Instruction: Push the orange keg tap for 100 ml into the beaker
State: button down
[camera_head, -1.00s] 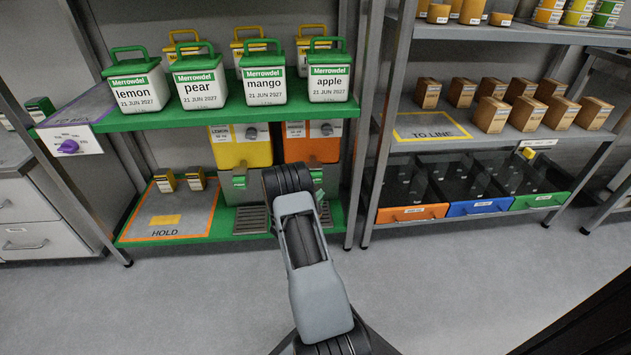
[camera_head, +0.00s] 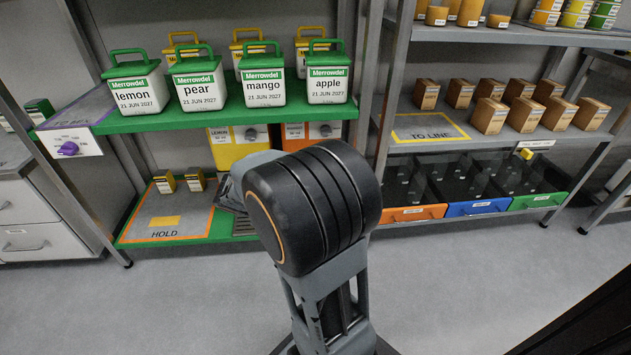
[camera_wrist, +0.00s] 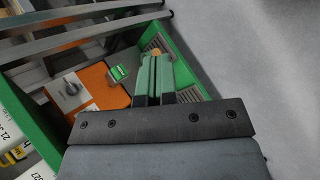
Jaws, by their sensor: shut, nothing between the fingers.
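The orange keg (camera_head: 295,132) stands on the lower shelf, mostly hidden behind my arm in the head view. In the wrist view the orange keg (camera_wrist: 98,92) shows at left with its grey dial. A small grey and green part (camera_wrist: 118,73) sits at its front edge; it may be the tap. My gripper (camera_wrist: 155,60) is shut and empty, its green fingers to the right of that part and over the drip grate. A small tan round thing (camera_wrist: 155,51) shows at the fingertips; I cannot tell whether it is the beaker.
A yellow keg (camera_head: 228,148) stands left of the orange one. The HOLD mat (camera_head: 180,222) with two small boxes lies left on the green shelf. Green-lidded tubs (camera_head: 264,88) stand on the shelf above. Steel posts flank the bay; the floor in front is clear.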

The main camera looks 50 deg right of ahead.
jog(key=s+a+r+t+y, duration=0.1)
jog(key=a+y, duration=0.1)
jog(key=a, duration=0.3)
jog(key=s+a+r+m+t+y, duration=0.1)
jog(key=s+a+t+y, duration=0.1)
jog(key=a, duration=0.4)
jog(key=s+a+r+t+y, duration=0.1)
jog(key=a+t+y, duration=0.1)
jog(key=a, duration=0.3)
jog(key=shift+s+a+r+m+y, duration=0.15)
jog(key=shift+a+r+m+y, duration=0.2)
jog(key=shift+y, duration=0.45)
jog(key=shift+a, duration=0.1)
